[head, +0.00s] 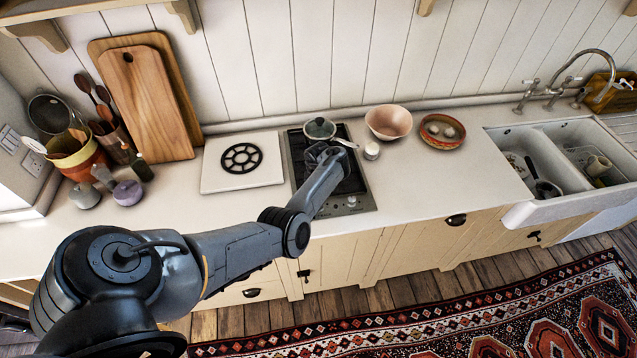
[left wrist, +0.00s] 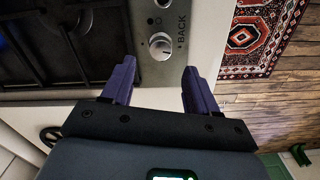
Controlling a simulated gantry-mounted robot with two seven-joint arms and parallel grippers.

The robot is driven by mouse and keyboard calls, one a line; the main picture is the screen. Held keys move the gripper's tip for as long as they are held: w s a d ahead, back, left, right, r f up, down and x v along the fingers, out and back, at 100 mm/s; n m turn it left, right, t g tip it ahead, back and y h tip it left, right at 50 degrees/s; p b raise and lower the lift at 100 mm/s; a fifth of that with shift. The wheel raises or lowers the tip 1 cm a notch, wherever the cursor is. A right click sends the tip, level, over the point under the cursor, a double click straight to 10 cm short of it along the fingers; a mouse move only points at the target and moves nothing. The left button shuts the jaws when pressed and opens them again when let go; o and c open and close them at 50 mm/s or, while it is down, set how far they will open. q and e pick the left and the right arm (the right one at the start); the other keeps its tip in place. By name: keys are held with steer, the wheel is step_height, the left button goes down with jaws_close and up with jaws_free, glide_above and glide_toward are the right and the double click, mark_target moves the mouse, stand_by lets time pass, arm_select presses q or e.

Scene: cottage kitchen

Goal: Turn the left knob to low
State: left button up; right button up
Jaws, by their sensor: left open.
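The hob (head: 360,188) is set in the counter, with a steel control strip along its front edge. In the left wrist view a round silver knob (left wrist: 160,46) stands on that strip, with the word BACK beside it. Part of a second knob or marking shows at the top edge of that view. My left gripper (left wrist: 158,85) is open and empty; its two dark fingers straddle the line of the knob, with the knob a little beyond the tips. In the head view my left arm covers part of the hob and its strip. My right gripper is not in view.
A lidded pot (head: 320,128) sits at the hob's back with its handle pointing right. A pink bowl (head: 388,122), a small white jar (head: 371,151) and a red bowl (head: 441,131) stand right.

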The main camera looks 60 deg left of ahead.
arm_select(q)
steer(key=shift+r+p, duration=0.7)
steer(key=shift+r, duration=1.95)
